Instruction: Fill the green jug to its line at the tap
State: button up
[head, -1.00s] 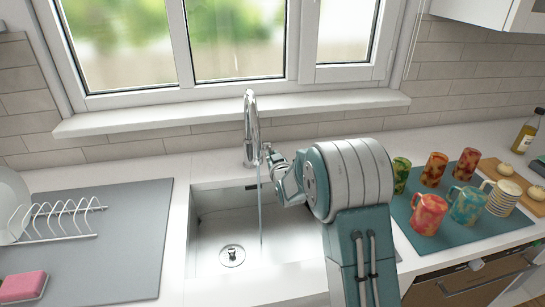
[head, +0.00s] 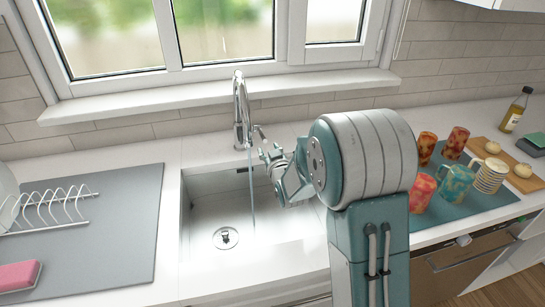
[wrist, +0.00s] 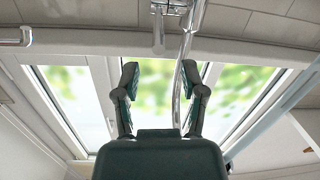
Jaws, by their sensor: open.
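The chrome tap (head: 241,110) stands behind the sink (head: 200,205). A thin stream of water (head: 251,190) runs from it into the basin. My gripper (head: 265,150) is close to the tap's side lever (head: 260,133), right of the stream; whether it touches the lever I cannot tell. In the wrist view my gripper (wrist: 160,78) has its two fingers apart with nothing between them, and the tap (wrist: 188,50) shows beside the right finger. I see no green jug in either view now; my arm hides part of the right counter.
On the right, a teal mat (head: 435,217) holds several patterned mugs and tumblers. A wooden board (head: 520,182) and an oil bottle (head: 517,110) stand beyond. On the left are a grey mat (head: 110,240), a dish rack (head: 50,210) and a pink sponge (head: 18,276). The window is behind the tap.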

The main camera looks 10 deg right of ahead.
jog(key=s, duration=0.4)
jog(key=shift+d+r, duration=0.1)
jog(key=s+r+m+g+h, duration=0.1)
jog(key=s+r+g, duration=0.4)
jog(key=s, duration=0.6)
notch_tip(320, 180, up, 2)
jog(key=shift+s+d+r, duration=0.1)
jog(key=shift+s+d, duration=0.05)
jog(key=shift+s, duration=0.15)
jog(key=shift+o, duration=0.3)
jog(key=s+r+m+g, duration=0.1)
jog(key=s+g, duration=0.5)
jog(key=s, duration=1.6)
jog(key=shift+s+a+r, duration=0.2)
jog(key=shift+s+a, duration=0.1)
jog(key=shift+a, duration=0.1)
jog(key=shift+d, duration=0.1)
